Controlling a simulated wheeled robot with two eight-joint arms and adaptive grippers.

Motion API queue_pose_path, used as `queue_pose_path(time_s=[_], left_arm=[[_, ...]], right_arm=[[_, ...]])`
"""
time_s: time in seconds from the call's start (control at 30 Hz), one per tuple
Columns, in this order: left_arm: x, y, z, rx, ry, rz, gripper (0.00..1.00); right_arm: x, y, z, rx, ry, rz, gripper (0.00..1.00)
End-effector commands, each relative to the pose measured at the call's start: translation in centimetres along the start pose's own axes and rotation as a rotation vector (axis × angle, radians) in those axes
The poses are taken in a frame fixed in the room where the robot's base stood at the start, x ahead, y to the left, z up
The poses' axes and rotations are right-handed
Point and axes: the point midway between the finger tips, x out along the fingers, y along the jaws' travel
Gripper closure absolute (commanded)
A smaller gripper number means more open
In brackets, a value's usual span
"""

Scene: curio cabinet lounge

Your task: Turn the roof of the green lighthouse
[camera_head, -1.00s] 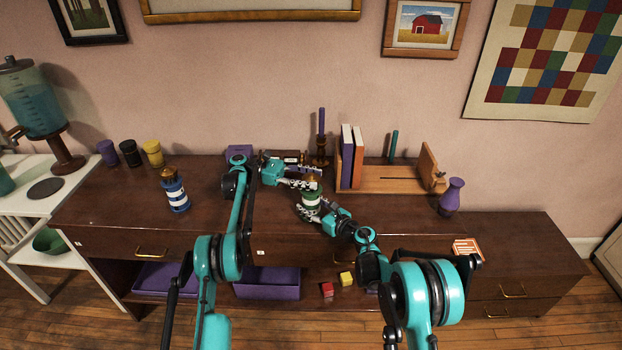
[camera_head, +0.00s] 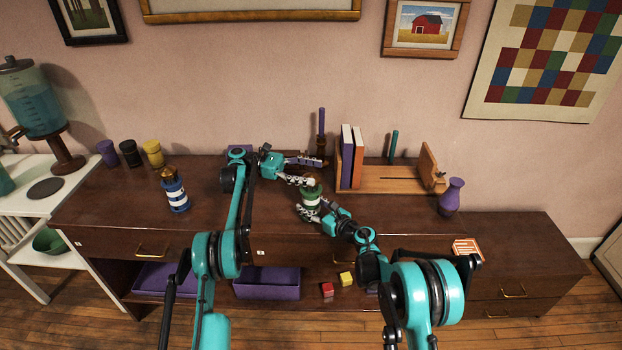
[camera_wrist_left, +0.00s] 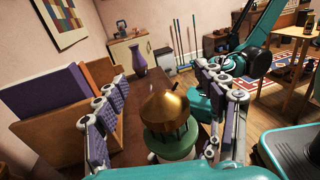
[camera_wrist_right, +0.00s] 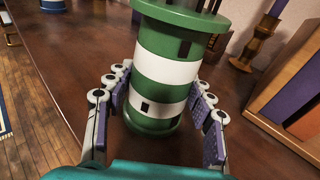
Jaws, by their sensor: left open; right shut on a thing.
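The green lighthouse (camera_head: 311,200) stands on the cabinet top, with green and white bands. In the right wrist view its striped body (camera_wrist_right: 165,70) is upright and its roof is out of frame. Its golden dome roof (camera_wrist_left: 166,106) shows in the left wrist view, above a green rim. My left gripper (camera_head: 315,171) is open at roof height, with one finger on each side of the roof and gaps visible. My right gripper (camera_wrist_right: 155,95) is shut on the lighthouse's lower body; the fingers partly cover it.
A blue lighthouse (camera_head: 175,193) stands to the left on the cabinet top. Behind are a purple candle in a holder (camera_head: 321,125) and a book rack (camera_head: 385,180) with books. A purple vase (camera_head: 451,196) stands at the right. The cabinet top between the two lighthouses is partly under my left arm.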

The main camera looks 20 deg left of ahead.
Motion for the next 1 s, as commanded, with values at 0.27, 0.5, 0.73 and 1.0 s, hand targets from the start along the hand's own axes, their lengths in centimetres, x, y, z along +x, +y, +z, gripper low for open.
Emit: queue_pose_path(time_s=[0.27, 0.5, 0.73, 1.0], left_arm=[[0.1, -0.1, 5.4, 0.0, 0.001, -0.001, 0.3], [0.1, -0.1, 7.3, 0.001, 0.001, -0.001, 0.3], [0.1, -0.1, 7.4, 0.001, 0.001, -0.001, 0.3], [-1.9, 0.2, 5.8, 0.0, 0.001, 0.081, 0.3]], right_arm=[[0.0, 0.1, -0.2, -0.003, 0.002, 0.002, 0.98], [0.0, 0.1, -0.2, -0.003, 0.002, 0.002, 0.98], [0.0, 0.1, -0.2, -0.003, 0.002, 0.002, 0.98], [0.0, 0.1, -0.2, -0.003, 0.002, 0.002, 0.98]])
